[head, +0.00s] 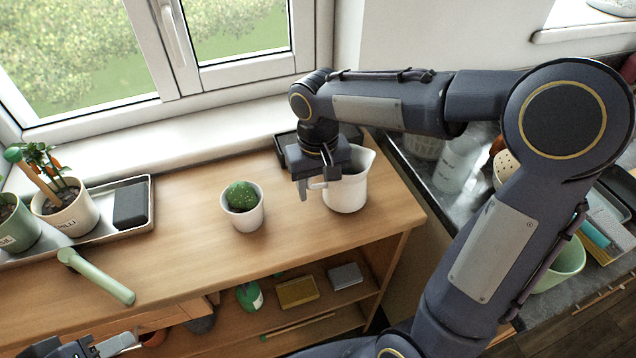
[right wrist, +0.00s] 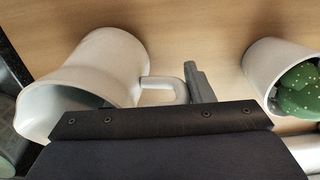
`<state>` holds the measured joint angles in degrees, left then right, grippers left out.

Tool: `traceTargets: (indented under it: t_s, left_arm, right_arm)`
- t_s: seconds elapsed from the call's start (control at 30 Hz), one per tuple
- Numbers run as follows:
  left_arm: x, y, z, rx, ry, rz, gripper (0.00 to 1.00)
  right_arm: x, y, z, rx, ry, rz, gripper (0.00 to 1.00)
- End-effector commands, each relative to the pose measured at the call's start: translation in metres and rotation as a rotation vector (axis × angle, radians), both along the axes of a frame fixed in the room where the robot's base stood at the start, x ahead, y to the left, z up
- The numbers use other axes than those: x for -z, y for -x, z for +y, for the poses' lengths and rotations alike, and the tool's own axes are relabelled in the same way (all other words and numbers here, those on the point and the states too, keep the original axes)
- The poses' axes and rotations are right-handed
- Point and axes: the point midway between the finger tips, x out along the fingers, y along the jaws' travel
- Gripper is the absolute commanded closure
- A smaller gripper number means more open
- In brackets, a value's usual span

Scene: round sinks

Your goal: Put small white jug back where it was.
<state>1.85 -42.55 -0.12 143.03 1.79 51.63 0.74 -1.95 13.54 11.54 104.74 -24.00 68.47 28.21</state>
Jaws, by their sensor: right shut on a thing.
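The small white jug (head: 347,186) is at the right end of the wooden shelf top, upright, with its handle toward the left. My right gripper (head: 311,189) is shut on the jug's handle. In the right wrist view the jug (right wrist: 105,75) lies at the left and a finger of the right gripper (right wrist: 190,85) shows by its handle; the other finger is hidden. I cannot tell whether the jug's base touches the wood. My left gripper (head: 105,347) shows only in part at the bottom left, away from the jug.
A potted cactus (head: 242,205) stands left of the jug; its pot (right wrist: 270,60) shows in the right wrist view. A dark tray (head: 286,139) lies behind the gripper. Bare wood lies between.

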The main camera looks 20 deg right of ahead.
Motion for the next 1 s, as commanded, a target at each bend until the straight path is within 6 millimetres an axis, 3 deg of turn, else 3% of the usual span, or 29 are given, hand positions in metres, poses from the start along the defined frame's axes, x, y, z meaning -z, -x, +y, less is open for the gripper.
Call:
traceTargets:
  t_s: [0.47,0.5,0.67,1.0]
  left_arm:
    - [0.0077,0.0,0.0,0.0,0.0,0.0,0.56]
    - [0.0069,0.0,0.0,0.0,0.0,0.0,0.56]
    - [0.0068,0.0001,0.0,0.0,0.0,0.0,0.56]
    - [0.0065,0.0,0.0,0.0,0.0,0.0,0.56]
  right_arm:
    - [0.01,0.0,0.0001,0.0,0.0,0.0,0.89]
    - [0.0091,-0.0001,0.0001,0.0,0.0,-0.001,0.49]
    - [0.009,0.0,0.0001,0.0,0.0,0.0,0.28]
    - [0.0047,-0.0003,0.0001,0.0,0.0,-0.001,0.27]
